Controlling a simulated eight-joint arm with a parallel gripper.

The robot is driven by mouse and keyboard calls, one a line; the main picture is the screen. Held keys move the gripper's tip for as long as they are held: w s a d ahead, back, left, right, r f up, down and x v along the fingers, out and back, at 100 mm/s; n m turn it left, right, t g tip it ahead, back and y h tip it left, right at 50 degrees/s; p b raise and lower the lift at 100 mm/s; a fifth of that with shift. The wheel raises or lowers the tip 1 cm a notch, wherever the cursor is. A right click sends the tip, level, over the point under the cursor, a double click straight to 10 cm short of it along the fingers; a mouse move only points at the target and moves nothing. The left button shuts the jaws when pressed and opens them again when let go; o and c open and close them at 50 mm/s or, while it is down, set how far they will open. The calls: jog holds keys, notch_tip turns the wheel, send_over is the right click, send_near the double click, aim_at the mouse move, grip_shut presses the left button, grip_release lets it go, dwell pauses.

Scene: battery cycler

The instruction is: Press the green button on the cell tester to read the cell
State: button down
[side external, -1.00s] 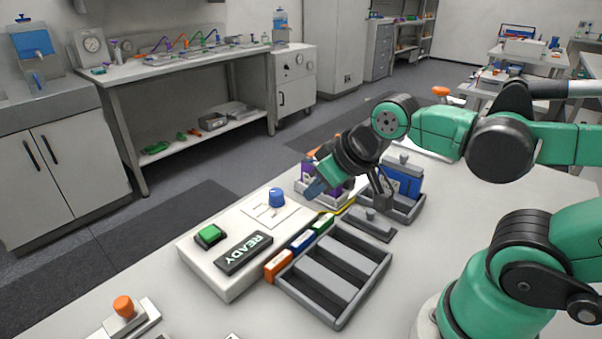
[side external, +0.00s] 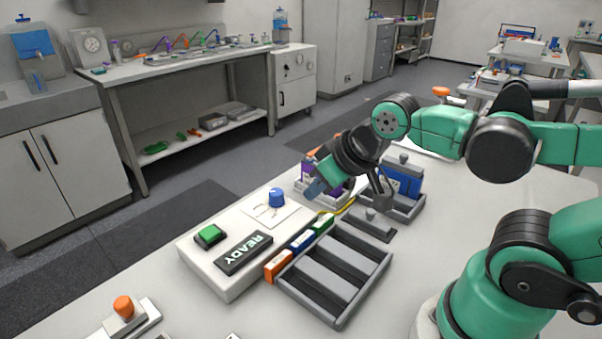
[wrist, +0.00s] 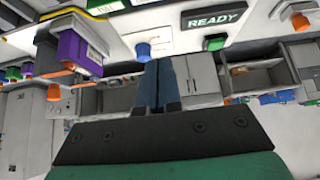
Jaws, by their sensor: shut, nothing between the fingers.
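The cell tester (side external: 215,262) is a pale box on the table, left of centre in the side view. Its green button (side external: 210,234) sits on a dark square at the near left of its top, beside a dark panel reading READY (side external: 244,253). A blue knob (side external: 277,197) stands at its far end. The green button also shows in the wrist view (wrist: 214,42), top right, beside the READY panel. My gripper (side external: 314,189) is shut and empty, in the air beyond the blue knob, well away from the button. In the wrist view its blue fingers (wrist: 160,83) lie together.
A grey divided tray (side external: 340,322) lies right of the tester, with orange, blue and green labels between. A bin with blue items (side external: 402,182) and a purple-item bin (wrist: 72,47) stand behind. An orange-knobbed fixture (side external: 124,307) is at the front left.

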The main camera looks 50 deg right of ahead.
dwell(0.7)
notch_tip(320, 180, up, 2)
jog(key=n+t+y, duration=0.2)
jog(key=n, duration=0.9)
send_over(213, 232)
jog(key=shift+f, duration=0.15)
jog(key=shift+f, duration=4.3)
jog(key=shift+f, duration=0.4)
